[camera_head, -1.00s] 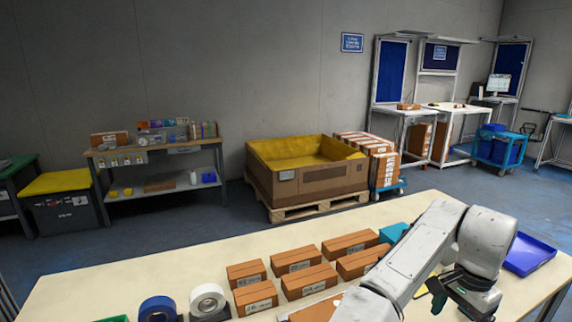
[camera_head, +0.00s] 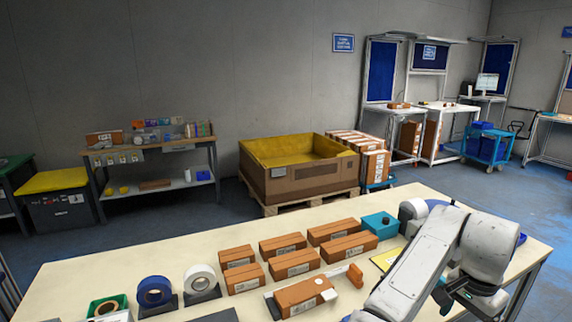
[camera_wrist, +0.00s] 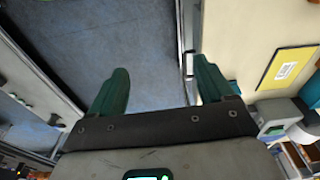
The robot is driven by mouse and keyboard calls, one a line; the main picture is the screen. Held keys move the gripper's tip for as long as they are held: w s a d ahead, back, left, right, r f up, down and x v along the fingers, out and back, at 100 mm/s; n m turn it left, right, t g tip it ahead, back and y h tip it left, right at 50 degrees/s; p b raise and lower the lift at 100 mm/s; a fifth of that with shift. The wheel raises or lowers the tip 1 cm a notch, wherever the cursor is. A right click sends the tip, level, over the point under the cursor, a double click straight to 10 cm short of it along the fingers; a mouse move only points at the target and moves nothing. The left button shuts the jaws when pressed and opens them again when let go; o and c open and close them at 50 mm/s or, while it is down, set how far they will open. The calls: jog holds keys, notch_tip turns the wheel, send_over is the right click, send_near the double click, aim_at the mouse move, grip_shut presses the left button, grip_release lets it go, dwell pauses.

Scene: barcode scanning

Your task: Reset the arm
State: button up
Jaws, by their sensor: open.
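My gripper (camera_head: 478,302) hangs at the lower right in the head view, beyond the table's front right part, with its tip close to the picture's bottom edge. In the wrist view its two green fingers (camera_wrist: 160,72) stand wide apart with nothing between them.
Several brown boxes (camera_head: 290,264) stand in rows on the table. A front box (camera_head: 304,296) has a white and orange tool beside it. Tape rolls (camera_head: 154,291), a teal box (camera_head: 380,224) and a yellow card (camera_wrist: 287,67) are there too. A pallet bin (camera_head: 300,185) stands behind.

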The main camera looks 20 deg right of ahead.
jog(key=s+d+f+n+h, duration=0.2)
jog(key=s+d+n+h, duration=0.1)
jog(key=s+d+h, duration=0.1)
jog(key=s+a+f+n+y, duration=0.1)
jog(key=s+a+f+n, duration=0.3)
jog(key=a, duration=0.4)
jog(key=s+a+f+n+y, duration=0.2)
jog(key=s+a+f+n, duration=0.3)
jog(key=a+f, duration=0.2)
jog(key=s+a+f+n+t+y, duration=0.1)
jog(key=s+a+f+n, duration=0.3)
jog(key=a, duration=0.7)
notch_tip(320, 180, down, 2)
jog(key=shift+s+f+n+y, duration=0.1)
jog(key=shift+s+n+y, duration=0.2)
jog(key=shift+s+y, duration=0.35)
